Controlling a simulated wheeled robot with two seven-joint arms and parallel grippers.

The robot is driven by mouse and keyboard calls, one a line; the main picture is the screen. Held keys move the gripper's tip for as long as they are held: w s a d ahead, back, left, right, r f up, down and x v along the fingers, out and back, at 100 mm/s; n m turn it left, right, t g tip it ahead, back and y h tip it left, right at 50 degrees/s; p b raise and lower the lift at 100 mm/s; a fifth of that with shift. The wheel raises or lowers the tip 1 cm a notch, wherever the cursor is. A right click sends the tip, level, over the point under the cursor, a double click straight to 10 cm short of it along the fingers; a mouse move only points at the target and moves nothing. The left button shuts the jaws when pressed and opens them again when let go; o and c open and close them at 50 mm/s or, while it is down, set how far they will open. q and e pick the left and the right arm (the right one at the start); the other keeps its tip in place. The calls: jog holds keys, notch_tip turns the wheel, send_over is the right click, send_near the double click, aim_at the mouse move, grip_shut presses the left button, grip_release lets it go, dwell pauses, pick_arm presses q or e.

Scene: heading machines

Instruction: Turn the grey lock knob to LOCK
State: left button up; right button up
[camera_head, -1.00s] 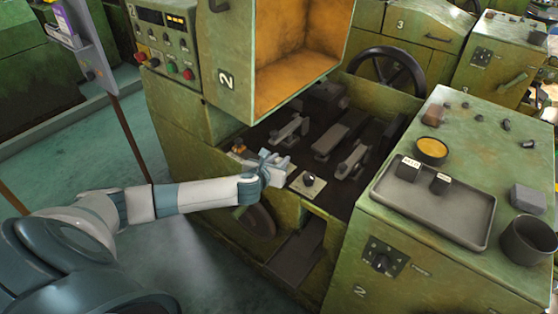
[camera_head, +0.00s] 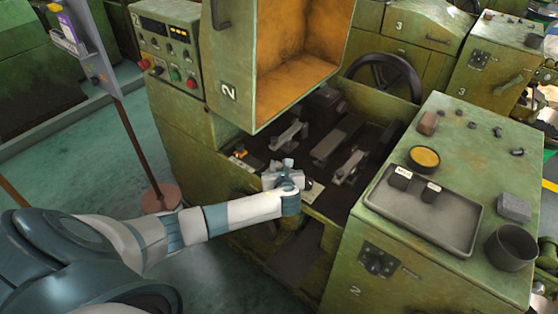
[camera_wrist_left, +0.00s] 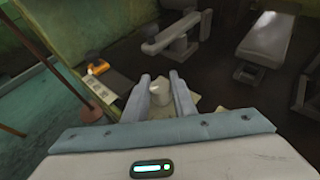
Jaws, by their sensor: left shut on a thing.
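The grey lock knob (camera_wrist_left: 159,92) shows in the left wrist view as a short, pale grey round piece between my two fingers. Part of its light plate (camera_head: 314,191) shows beside my gripper in the head view; the rest is covered. My left gripper (camera_head: 286,170) is at the front edge of the machine bed and hides the knob in the head view. In the left wrist view, the fingers (camera_wrist_left: 164,98) stand on both sides of the knob and are shut on it. The knob's pointer and the LOCK marking cannot be made out. My right gripper is not in view.
An orange part (camera_wrist_left: 97,68) sits left of the knob. Grey clamp-like fixtures (camera_head: 288,135) stand behind on the dark bed. The open guard (camera_head: 228,60) hangs above. At right, a green cabinet (camera_head: 450,130) bears a tray (camera_head: 430,220) with two dark labelled blocks.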

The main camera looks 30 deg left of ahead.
pick_arm(q)
jog(key=n+g+y+p, duration=0.1)
jog(key=n+g+y, duration=0.2)
jog(key=n+g, duration=0.1)
jog(key=shift+n+y, duration=0.3)
dwell(0.4)
jog(key=o, duration=1)
jog(key=shift+o, duration=0.2)
jog(key=shift+d, duration=0.15)
jog(key=shift+b+v, duration=0.5)
jog(key=shift+v, duration=3.1)
jog(key=shift+r, duration=0.15)
